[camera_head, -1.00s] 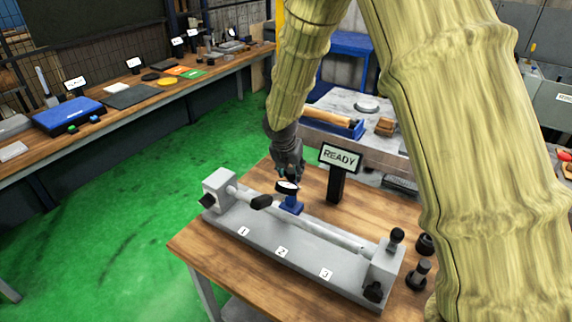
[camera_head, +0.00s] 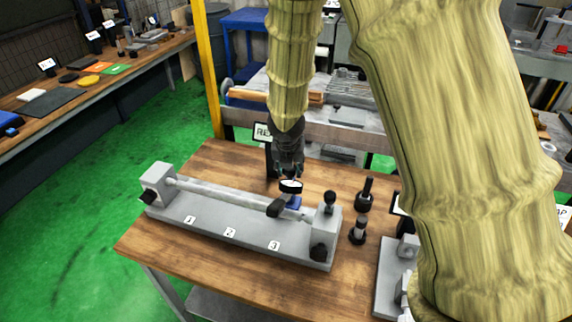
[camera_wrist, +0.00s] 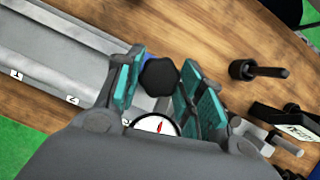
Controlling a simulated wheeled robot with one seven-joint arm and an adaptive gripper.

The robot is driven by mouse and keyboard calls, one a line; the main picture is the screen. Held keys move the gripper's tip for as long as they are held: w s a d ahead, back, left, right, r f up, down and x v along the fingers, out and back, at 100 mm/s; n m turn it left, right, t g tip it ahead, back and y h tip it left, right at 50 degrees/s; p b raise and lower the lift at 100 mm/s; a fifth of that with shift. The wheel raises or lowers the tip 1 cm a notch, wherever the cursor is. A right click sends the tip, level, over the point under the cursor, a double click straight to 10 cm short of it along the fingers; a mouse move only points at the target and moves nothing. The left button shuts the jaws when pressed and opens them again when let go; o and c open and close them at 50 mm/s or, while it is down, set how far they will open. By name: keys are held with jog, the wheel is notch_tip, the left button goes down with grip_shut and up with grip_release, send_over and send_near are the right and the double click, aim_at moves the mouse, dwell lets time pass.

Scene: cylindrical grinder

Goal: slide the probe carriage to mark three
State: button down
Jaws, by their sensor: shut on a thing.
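The probe carriage (camera_head: 295,203) is a small blue block with a round white dial on top, on the rod of the long grey bed (camera_head: 205,214). A black knob (camera_head: 276,208) sticks out on its left. Number plates 1 (camera_head: 190,219), 2 (camera_head: 230,232) and 3 (camera_head: 274,245) run along the bed's front. The carriage stands at the right end, about level with plate 3; exact alignment cannot be told. My gripper (camera_head: 289,172) is above it, shut on it. In the wrist view, the teal finger pads flank a black knob (camera_wrist: 159,76), with the dial (camera_wrist: 155,125) just below.
The bed's right end block (camera_head: 322,232) with black knobs is close to the carriage's right. Black upright pieces (camera_head: 364,194) stand behind it on the wooden table (camera_head: 150,246). A sign (camera_head: 263,132) is partly hidden behind my gripper. Another grey fixture (camera_head: 388,280) is at right.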

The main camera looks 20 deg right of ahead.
jog(key=c, duration=0.9)
grip_release()
jog(key=v, duration=1.2)
jog(key=shift+f, duration=0.1)
